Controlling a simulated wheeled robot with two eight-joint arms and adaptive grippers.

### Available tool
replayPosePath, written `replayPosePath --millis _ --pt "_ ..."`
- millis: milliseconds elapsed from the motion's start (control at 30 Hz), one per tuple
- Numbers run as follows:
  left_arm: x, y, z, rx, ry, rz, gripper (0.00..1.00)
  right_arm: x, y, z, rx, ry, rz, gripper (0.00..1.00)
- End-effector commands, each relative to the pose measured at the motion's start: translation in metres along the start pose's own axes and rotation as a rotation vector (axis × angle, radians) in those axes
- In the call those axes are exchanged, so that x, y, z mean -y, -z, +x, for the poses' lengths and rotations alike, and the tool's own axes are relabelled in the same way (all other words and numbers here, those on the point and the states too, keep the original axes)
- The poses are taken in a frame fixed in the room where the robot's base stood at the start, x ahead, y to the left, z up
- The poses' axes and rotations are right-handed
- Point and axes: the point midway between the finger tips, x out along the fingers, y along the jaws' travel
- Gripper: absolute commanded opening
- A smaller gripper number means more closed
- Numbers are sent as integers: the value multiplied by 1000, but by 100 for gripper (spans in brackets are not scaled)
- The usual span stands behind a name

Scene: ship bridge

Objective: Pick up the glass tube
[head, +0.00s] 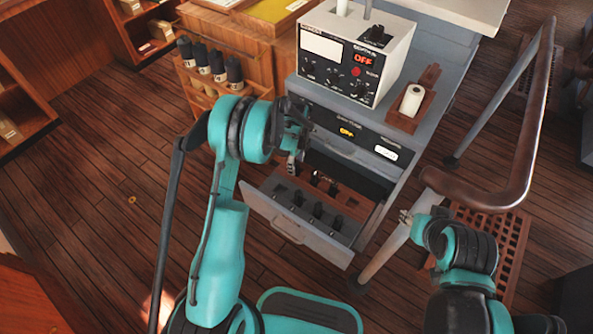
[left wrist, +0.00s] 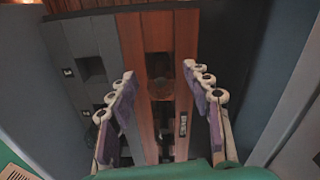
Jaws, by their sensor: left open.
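My left gripper (head: 296,163) is over the back of the open drawer (head: 289,222). In the left wrist view its two purple-padded fingers (left wrist: 165,90) are apart, with nothing between the pads. Below them is the drawer's brown wooden strip (left wrist: 145,40). A small, see-through, brownish shape (left wrist: 163,68) sits in a recess there, between the fingertips in the picture; it may be the glass tube, but it is too dim to be sure. My right gripper (head: 405,217) is at the right, beside the grey cabinet's rail post, its fingers too small to read.
The drawer's grey part holds several dark pieces in slots. Above it stands a control box (head: 352,55) reading OFF, and a white roll (head: 412,100) in a wooden holder. A curved handrail (head: 520,160) is at the right.

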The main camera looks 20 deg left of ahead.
Motion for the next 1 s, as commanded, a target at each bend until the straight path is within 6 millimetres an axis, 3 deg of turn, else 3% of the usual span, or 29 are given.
replayPosePath --millis 100,367,533,567,867,1000 --pt "0 0 20 0 0 -1 50 0 -6 8 0 0 0 40" --pt "0 0 22 0 0 -1 47 0 -5 7 0 0 0 40" --pt "0 0 21 0 0 -1 2 0 -5 7 0 0 0 40" --pt "0 0 21 0 0 -1 0 0 -5 7 0 0 0 40" --pt "0 0 20 0 1 -1 0 0 -5 7 0 0 0 40" --pt "0 0 2 0 1 -1 0 0 0 1 0 0 0 40"
